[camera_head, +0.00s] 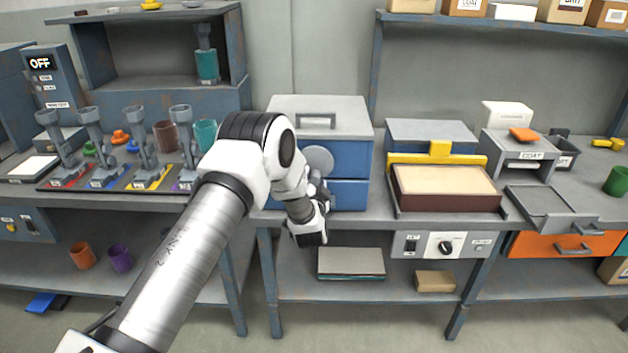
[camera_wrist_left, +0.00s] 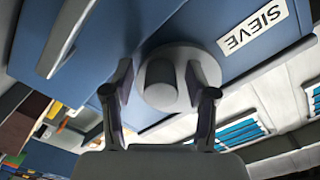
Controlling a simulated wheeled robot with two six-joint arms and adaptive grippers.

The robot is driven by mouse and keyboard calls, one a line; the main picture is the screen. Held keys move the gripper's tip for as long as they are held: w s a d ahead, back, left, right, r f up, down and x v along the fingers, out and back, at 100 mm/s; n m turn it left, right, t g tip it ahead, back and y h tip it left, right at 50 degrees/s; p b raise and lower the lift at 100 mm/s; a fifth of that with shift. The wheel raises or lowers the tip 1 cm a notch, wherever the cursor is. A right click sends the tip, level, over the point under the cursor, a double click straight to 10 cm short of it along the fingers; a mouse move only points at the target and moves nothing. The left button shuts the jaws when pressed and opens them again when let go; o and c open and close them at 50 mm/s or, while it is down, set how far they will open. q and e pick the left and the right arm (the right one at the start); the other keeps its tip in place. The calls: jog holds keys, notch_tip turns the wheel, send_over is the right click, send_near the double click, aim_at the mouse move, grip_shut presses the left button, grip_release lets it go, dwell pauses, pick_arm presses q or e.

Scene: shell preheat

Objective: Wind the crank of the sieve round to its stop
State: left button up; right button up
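The sieve (camera_head: 348,153) is a blue box with a grey lid and top handle, standing on the middle bench. Its crank (camera_head: 318,158) is a round grey disc on the front, partly hidden by my left arm. In the left wrist view the sieve's blue front (camera_wrist_left: 200,27) bears a SIEVE label, and the crank's disc (camera_wrist_left: 208,64) has a stubby grey knob (camera_wrist_left: 161,85). My left gripper (camera_head: 321,188) is just in front of the crank. In the left wrist view its open fingers (camera_wrist_left: 160,82) stand on either side of the knob, seemingly with gaps. My right gripper is out of view.
A grey flat box (camera_head: 351,263) lies on the lower shelf.

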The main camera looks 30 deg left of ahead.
pick_arm(q)
jog(key=v, duration=1.2)
jog(key=shift+s, duration=0.1)
jog(key=s+d+f+m+g+h+p, duration=0.1)
jog(key=s+d+f+g+h, duration=0.25)
jog(key=s+f, duration=0.6)
jog(key=s+d+f+m+g+h+p, duration=0.1)
jog(key=s+d+f+g+h, duration=0.3)
jog(key=s+f, duration=0.55)
jog(key=s+d+f+n+g, duration=0.1)
jog(key=s+d+g, duration=0.1)
jog(key=s, duration=0.4)
jog(key=s+d+f+n+g+h, duration=0.1)
jog(key=s+d+f+n+g, duration=0.1)
jog(key=s, duration=0.4)
jog(key=s+d+f+n+g+h, duration=0.1)
jog(key=s+d+f+n+g, duration=0.1)
jog(key=s+g, duration=0.2)
jog(key=shift+s+d, duration=0.2)
jog(key=shift+s, duration=0.75)
